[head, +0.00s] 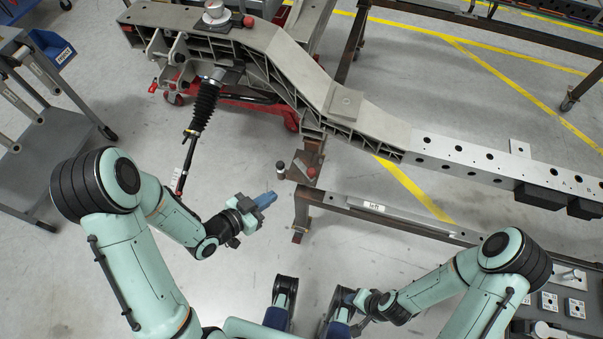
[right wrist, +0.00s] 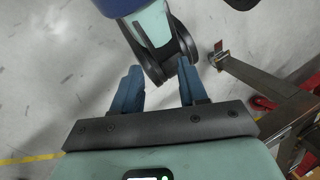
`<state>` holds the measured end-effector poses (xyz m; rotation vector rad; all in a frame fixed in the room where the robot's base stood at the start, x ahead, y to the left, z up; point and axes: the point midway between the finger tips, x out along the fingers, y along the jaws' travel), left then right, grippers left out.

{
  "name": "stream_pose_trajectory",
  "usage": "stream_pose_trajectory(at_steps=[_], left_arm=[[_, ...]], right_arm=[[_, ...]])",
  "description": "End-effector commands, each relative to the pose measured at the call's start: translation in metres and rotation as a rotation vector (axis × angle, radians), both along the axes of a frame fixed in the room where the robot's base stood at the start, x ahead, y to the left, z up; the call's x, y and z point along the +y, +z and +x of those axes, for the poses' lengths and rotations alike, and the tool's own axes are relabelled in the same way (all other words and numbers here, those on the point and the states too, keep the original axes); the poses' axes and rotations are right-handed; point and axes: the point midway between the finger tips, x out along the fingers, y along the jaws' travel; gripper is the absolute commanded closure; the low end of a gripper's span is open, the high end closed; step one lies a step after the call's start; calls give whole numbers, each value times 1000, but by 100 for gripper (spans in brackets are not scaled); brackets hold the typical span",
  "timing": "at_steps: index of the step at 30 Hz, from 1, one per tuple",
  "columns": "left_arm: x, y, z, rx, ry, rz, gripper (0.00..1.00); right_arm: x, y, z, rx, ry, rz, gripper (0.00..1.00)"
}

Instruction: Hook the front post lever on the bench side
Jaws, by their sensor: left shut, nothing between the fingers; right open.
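The front post (head: 307,180) stands below the near end of the chassis frame (head: 345,105). At its top I see a plate with a red-tipped lever (head: 311,171) and a dark upright knob or pin (head: 281,167). I cannot tell whether the lever is hooked. My left gripper (head: 270,196) is shut and empty. In the head view it appears just below and left of the post top, apart from it. My right gripper (head: 347,297) is low at the front; its open blue fingers (right wrist: 158,90) show empty in the right wrist view.
A rail labelled "left" (head: 372,206) runs right from the post. A black bellowed strut (head: 206,105) hangs from the chassis at left. A grey cart (head: 45,145) stands far left. Bare floor lies around the left gripper.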

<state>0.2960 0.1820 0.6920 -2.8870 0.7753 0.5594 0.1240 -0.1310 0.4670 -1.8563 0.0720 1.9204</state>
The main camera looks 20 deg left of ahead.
Motion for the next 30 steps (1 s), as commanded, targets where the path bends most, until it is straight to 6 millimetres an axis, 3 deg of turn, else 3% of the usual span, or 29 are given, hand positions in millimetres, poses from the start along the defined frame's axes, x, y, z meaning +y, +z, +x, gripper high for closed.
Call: stream_pose_trajectory(at_steps=[6, 11, 24, 30], left_arm=[[-1, -2, 2, 1, 0, 0, 100], [-8, -9, 13, 0, -1, 0, 100], [-50, -42, 85, 2, -1, -1, 100], [-62, -51, 106, 3, 0, -1, 100]], right_arm=[[-1, -2, 1, -4, -2, -2, 57], [-7, -15, 15, -40, -17, -19, 57], [-20, -35, 42, -113, -47, -54, 57], [-24, -40, 50, -133, -55, -64, 57]])
